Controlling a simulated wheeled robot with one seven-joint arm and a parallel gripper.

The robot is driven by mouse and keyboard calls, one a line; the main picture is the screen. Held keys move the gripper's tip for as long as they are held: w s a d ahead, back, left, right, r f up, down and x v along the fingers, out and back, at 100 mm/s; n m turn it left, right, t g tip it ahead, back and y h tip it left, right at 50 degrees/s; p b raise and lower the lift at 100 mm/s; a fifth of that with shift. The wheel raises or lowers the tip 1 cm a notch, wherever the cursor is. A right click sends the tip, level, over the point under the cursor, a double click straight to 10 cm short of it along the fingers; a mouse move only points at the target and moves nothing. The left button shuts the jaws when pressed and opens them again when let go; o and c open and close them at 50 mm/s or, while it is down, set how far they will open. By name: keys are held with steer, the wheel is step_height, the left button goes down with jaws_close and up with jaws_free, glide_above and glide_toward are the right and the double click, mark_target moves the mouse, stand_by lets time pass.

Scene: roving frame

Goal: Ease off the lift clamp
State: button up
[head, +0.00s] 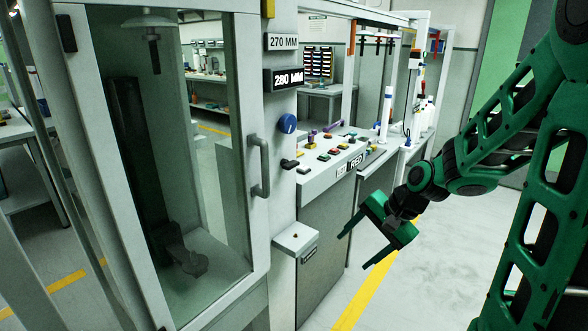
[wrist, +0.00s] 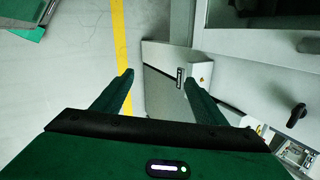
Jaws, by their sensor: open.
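My gripper (head: 353,251) is open and empty, its fingers pointing down and left in front of the cabinet. It also shows in the wrist view (wrist: 158,78), with nothing between the fingertips. On the white column are a blue knob (head: 287,123) and a small black lever (head: 289,164) below it. A black lever (wrist: 297,115) also shows at the right of the wrist view. No part is marked as the lift clamp, so I cannot tell which one it is. My gripper is apart from these controls, lower and to their right.
A glass door with a grey handle (head: 260,166) stands left of the column. A small white ledge (head: 296,241) juts out below the lever. Signs read 270 MM and 280 MM. The floor (head: 425,270) at right is clear.

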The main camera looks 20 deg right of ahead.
steer(key=w+a+m+t+y, duration=0.2)
steer(key=w+a+m+y, duration=0.15)
steer(key=w, duration=0.25)
steer(key=m+t+y, duration=0.3)
steer(key=m+t, duration=0.5)
steer(key=m, duration=0.5)
glide_toward(295, 165)
steer(key=x, duration=0.9)
steer(key=shift+a, duration=0.15)
steer(key=c, duration=1)
